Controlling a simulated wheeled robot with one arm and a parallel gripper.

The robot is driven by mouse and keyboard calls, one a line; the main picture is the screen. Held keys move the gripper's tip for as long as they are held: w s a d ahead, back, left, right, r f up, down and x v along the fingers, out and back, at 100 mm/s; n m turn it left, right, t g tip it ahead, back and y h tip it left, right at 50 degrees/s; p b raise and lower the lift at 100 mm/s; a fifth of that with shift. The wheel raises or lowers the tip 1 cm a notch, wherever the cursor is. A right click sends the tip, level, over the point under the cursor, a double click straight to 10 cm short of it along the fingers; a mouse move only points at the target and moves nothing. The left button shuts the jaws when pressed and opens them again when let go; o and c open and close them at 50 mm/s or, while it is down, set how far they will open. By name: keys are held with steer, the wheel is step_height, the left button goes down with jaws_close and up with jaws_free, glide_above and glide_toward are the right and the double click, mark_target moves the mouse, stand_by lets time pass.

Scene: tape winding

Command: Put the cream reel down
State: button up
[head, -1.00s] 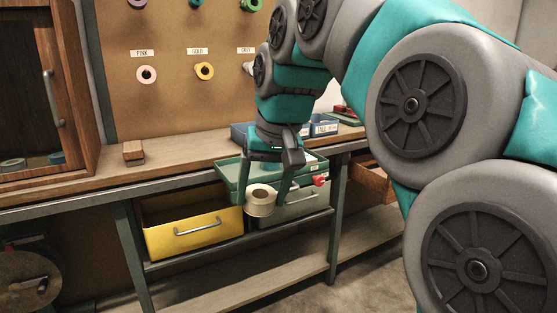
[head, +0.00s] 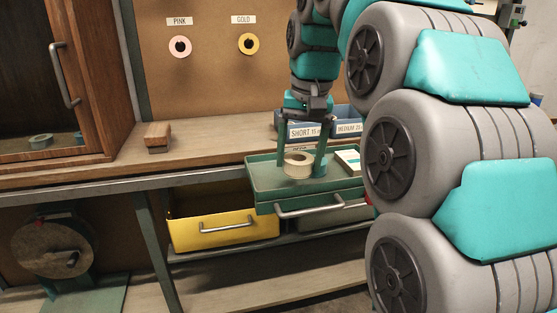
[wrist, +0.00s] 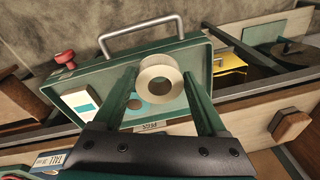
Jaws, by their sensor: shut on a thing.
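My gripper (head: 303,168) is shut on the cream reel (head: 297,171), with one finger on each side of it. The reel lies roughly flat, its hole facing up. It is over the green tray-like drawer (head: 262,193), which has a metal handle at its front. In the wrist view the reel (wrist: 160,95) sits between the two fingers, in front of the drawer's inside. I cannot tell whether it touches the drawer's floor. Part of a teal round item in the drawer shows behind the reel and a finger.
A white box (head: 347,160) lies in the drawer's right part. A yellow bin (head: 222,230) is below left. Blue labelled bins (head: 303,130) stand behind on the bench. A wooden block (head: 157,136) is on the bench left of them. Bench top between block and bins is clear.

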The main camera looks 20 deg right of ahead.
steer(key=w+a, duration=0.1)
steer(key=w, duration=0.1)
steer(key=w+a, duration=0.1)
steer(key=w, duration=0.1)
steer(key=w+a, duration=0.1)
steer(key=w, duration=0.1)
steer(key=shift+w+a+f+p, duration=0.1)
steer(key=shift+a+f+p, duration=0.15)
steer(key=shift+f+p, duration=0.1)
steer(key=shift+f, duration=1.75)
steer(key=o, duration=1.1)
steer(key=shift+c, duration=0.2)
